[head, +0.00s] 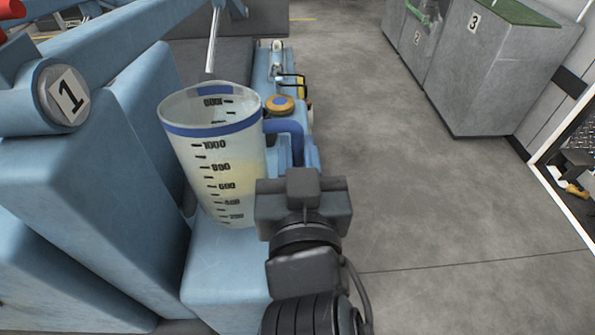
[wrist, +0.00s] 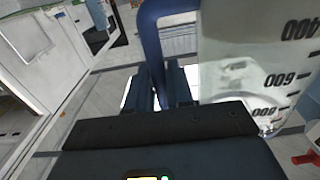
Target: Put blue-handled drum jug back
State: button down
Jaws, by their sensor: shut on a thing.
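The blue-handled jug (head: 215,160) is a clear measuring jug with black marks, a blue rim band and a pale yellowish tint in its lower part. It is upright, in front of or over a light-blue machine ledge (head: 225,275); I cannot tell whether its base touches. My gripper (head: 296,170) is at the jug's right side, shut on the blue handle (head: 290,135). In the wrist view the fingers (wrist: 163,85) close around the lower part of the handle (wrist: 152,40), with the jug's wall (wrist: 240,60) to the right.
A light-blue machine block with a "1" plate (head: 68,95) stands close on the left. Behind the jug are an orange-yellow cap (head: 280,104) and a metal rod (head: 213,40). A grey cabinet marked "3" (head: 490,70) stands back right. Grey floor (head: 430,210) is clear on the right.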

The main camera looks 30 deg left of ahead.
jog(key=shift+f, duration=1.9)
jog(key=shift+f+b, duration=0.2)
jog(key=shift+b, duration=0.1)
jog(key=c, duration=1)
grip_release()
jog(key=shift+r, duration=0.2)
jog(key=v, duration=1.2)
jog(key=shift+s+b, duration=0.1)
jog(key=shift+b, duration=0.3)
